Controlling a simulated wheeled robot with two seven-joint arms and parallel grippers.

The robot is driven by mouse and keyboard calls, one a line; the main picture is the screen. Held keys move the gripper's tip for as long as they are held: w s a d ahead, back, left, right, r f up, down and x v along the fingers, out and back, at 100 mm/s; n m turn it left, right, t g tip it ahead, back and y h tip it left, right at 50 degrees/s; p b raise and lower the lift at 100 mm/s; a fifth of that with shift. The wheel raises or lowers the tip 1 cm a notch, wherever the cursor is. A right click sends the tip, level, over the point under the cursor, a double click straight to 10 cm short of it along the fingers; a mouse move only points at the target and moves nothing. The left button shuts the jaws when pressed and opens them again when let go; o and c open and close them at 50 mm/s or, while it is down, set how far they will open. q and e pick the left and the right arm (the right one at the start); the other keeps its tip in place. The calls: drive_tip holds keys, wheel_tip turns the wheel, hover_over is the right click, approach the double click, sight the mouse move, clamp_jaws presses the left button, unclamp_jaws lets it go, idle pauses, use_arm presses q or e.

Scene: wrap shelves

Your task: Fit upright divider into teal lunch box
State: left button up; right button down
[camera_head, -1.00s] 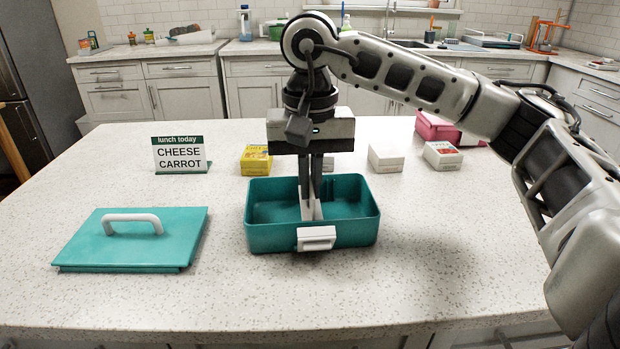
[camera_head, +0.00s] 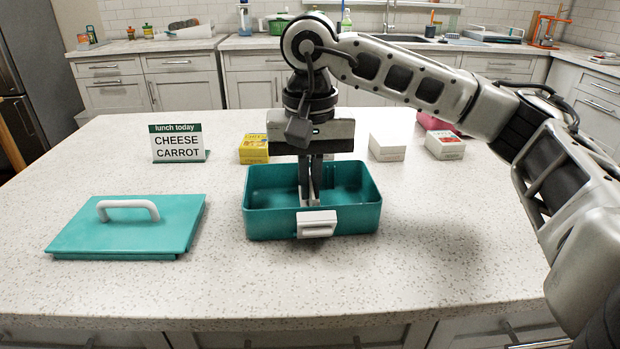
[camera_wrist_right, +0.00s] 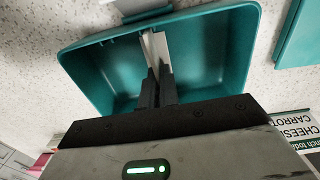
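The teal lunch box (camera_head: 270,224) stands open on the island with its white latch (camera_head: 317,224) toward me. My right gripper (camera_head: 310,196) points down into the box near its middle. Its fingers are shut on the white upright divider, which shows only as a narrow strip (camera_head: 308,202) behind the front wall. In the right wrist view the divider (camera_wrist_right: 155,46) stands between the fingertips (camera_wrist_right: 158,72) and runs toward the latch-side wall. Its lower edge is hidden, so I cannot tell if it is seated. My left gripper is not in view.
The teal lid (camera_head: 125,230) with a white handle lies left of the box. A "CHEESE CARROT" sign (camera_head: 178,143) stands behind it. A yellow box (camera_head: 254,149), two white boxes (camera_head: 387,147) (camera_head: 444,146) and a pink item (camera_head: 432,122) are behind. The front counter is clear.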

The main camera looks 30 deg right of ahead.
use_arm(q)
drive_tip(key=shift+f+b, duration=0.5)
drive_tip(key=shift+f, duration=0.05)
use_arm(e)
drive_tip(key=shift+f, duration=0.7)
drive_tip(key=c, duration=1.6)
unclamp_jaws()
